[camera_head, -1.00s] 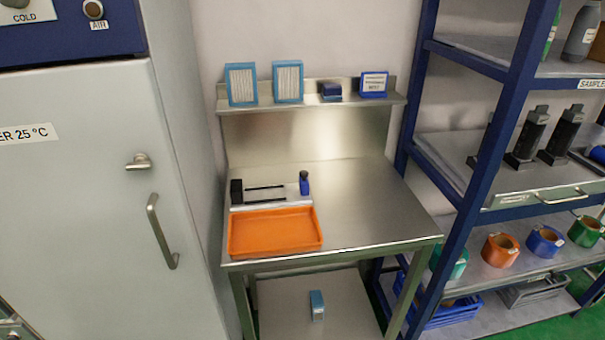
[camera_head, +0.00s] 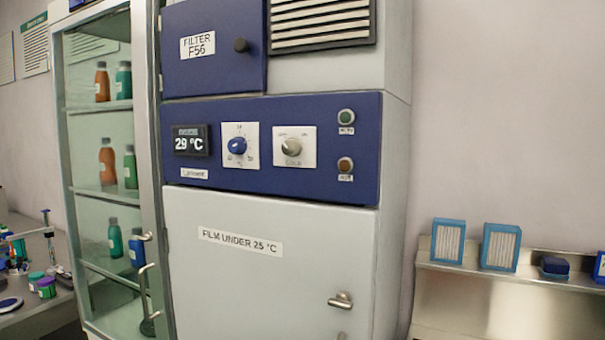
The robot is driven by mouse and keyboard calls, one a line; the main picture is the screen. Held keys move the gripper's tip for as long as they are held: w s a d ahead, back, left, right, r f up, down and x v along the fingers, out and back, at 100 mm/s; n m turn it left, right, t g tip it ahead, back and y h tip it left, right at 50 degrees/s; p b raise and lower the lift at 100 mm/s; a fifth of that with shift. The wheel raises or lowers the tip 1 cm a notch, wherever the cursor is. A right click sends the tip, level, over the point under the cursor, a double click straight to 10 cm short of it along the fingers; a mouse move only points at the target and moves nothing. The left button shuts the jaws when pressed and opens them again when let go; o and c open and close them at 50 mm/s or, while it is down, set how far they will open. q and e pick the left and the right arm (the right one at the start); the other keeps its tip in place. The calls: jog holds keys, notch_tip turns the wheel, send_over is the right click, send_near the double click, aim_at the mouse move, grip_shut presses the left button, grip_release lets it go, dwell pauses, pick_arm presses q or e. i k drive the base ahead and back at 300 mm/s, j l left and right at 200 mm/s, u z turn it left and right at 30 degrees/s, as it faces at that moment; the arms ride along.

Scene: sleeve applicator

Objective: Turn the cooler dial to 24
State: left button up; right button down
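The cooler (camera_head: 270,265) is a tall pale grey cabinet in the middle of the head view. Its blue control panel (camera_head: 215,108) carries a display (camera_head: 191,141) reading 29 °C. Right of the display is a blue dial (camera_head: 237,146) on a white scale plate; its scale marks are too small to read. Further right is a grey knob (camera_head: 291,147) on another white plate. The door label (camera_head: 240,242) reads "FILM UNDER 25 °C". Neither of my grippers is in view.
A glass-door cabinet (camera_head: 148,120) with bottles stands left of the cooler. A cluttered bench (camera_head: 40,318) is at far left. A steel shelf (camera_head: 480,270) with blue-framed filters is at right. Door handles (camera_head: 341,300) stick out from the cooler front.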

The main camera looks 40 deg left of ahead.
aim_at(238, 146)
jog(key=k+u, duration=0.1)
jog(key=u, duration=1.2)
